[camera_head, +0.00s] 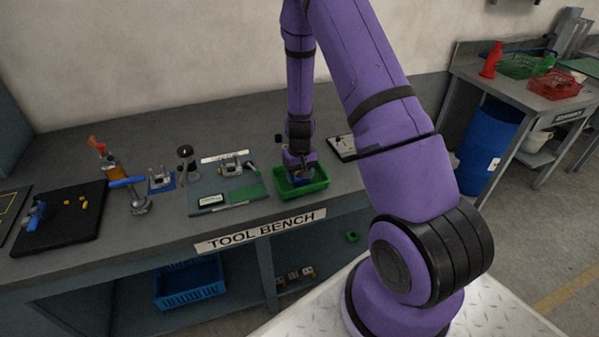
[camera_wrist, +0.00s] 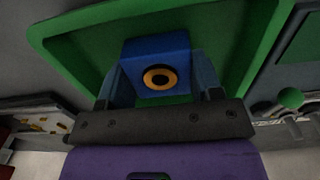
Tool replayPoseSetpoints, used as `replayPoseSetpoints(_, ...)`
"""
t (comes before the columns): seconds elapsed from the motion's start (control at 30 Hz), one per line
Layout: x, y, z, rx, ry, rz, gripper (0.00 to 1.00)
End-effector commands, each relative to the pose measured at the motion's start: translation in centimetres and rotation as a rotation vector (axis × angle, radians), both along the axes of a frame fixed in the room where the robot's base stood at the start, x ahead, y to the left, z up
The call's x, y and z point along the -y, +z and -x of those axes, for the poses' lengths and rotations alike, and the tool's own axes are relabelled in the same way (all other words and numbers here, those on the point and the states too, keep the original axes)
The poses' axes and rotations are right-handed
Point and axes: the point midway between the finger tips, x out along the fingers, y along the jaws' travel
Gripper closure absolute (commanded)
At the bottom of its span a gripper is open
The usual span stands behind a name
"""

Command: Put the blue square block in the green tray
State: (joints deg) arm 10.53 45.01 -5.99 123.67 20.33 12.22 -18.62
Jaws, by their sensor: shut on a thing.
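The green tray (camera_head: 319,184) stands on the tool bench, right of its middle, in the head view. In the wrist view its green rim (camera_wrist: 262,45) surrounds the block. My gripper (camera_head: 299,178) points down over the tray. The blue square block (camera_wrist: 154,50) has an orange ring with a dark centre on one face. In the wrist view my gripper is shut on it, with a finger on each side. In the head view only a little blue shows below the gripper. I cannot tell whether the block touches the tray floor.
A grey board (camera_head: 206,189) with fittings and a green patch lies left of the tray. A small dark panel (camera_head: 343,146) lies to its right. A blue-handled tool (camera_head: 137,205), a bottle (camera_head: 110,165) and a black mat (camera_head: 85,229) are farther left.

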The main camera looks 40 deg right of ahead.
Motion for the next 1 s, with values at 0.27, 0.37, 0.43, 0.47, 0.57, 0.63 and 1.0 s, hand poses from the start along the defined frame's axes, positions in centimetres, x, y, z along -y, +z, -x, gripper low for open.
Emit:
replayPoseSetpoints(0.27,0.0,-0.1,0.0,0.001,0.0,0.0,0.72)
replayPoseSetpoints(0.37,0.0,-0.2,0.0,0.001,0.0,0.0,0.31)
replayPoseSetpoints(0.43,0.0,-0.2,0.0,0.001,0.0,0.0,0.15)
replayPoseSetpoints(0.47,0.0,-0.2,0.0,0.001,0.0,0.0,0.15)
replayPoseSetpoints(0.57,0.0,-0.2,0.0,0.001,0.0,0.0,0.15)
replayPoseSetpoints(0.63,0.0,-0.2,0.0,0.001,0.0,0.0,0.15)
replayPoseSetpoints(1.0,0.0,2.9,-0.2,0.005,0.0,0.001,0.15)
